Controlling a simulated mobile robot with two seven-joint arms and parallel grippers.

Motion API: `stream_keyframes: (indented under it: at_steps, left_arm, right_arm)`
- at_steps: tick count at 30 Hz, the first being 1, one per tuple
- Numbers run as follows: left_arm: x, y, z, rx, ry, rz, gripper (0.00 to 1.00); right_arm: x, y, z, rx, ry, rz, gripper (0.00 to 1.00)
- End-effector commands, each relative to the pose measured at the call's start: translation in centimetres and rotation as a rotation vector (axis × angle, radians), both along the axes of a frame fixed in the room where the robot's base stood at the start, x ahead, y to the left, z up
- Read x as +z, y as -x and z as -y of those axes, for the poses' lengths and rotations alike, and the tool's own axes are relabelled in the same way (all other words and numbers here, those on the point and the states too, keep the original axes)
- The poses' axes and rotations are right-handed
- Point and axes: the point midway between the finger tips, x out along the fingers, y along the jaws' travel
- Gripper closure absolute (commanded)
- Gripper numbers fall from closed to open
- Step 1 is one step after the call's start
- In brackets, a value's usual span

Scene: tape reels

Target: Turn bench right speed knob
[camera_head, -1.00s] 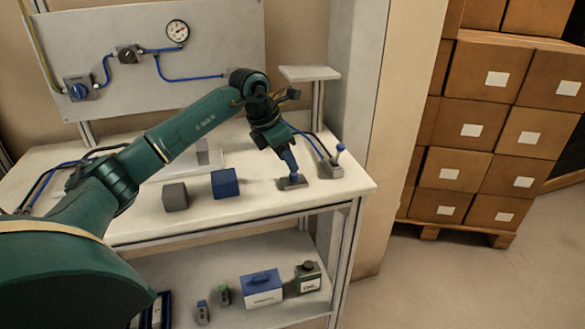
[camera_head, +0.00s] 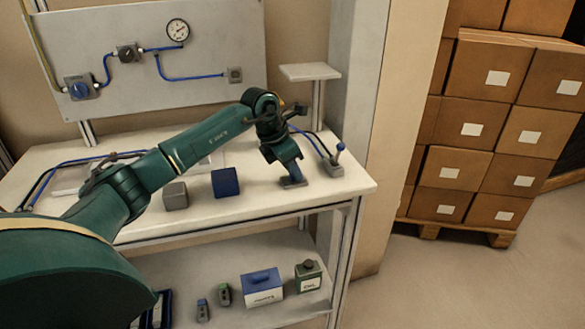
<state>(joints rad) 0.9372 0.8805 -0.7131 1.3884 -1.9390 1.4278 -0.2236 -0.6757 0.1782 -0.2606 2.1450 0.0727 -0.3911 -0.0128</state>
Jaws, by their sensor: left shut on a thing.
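A small grey base (camera_head: 293,184) sits on the right part of the white workbench (camera_head: 240,213). My left gripper (camera_head: 293,176) points down at it, with its fingertips at the base. The gripper is shut on the knob there, which the fingers mostly hide. How far the knob is turned cannot be seen. My right gripper is out of view.
A grey base with a blue-ball lever (camera_head: 338,158) stands close right of the gripper. A grey cube (camera_head: 175,195) and a blue cube (camera_head: 226,182) lie to its left. A raised white shelf (camera_head: 310,72) stands behind.

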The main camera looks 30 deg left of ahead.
Motion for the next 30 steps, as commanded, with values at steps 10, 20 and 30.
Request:
stream_keyframes:
  at_steps: [10,20,30]
  left_arm:
    - [0.07,-0.01,-0.01,0.004,0.000,0.001,1.00]
    - [0.15,0.00,0.07,0.118,0.000,0.002,1.00]
    - [0.14,0.00,0.25,0.410,0.000,0.003,1.00]
  right_arm:
    - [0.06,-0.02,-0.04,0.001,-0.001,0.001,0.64]
    - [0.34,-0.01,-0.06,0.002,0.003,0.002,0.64]
    - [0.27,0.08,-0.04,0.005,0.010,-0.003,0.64]
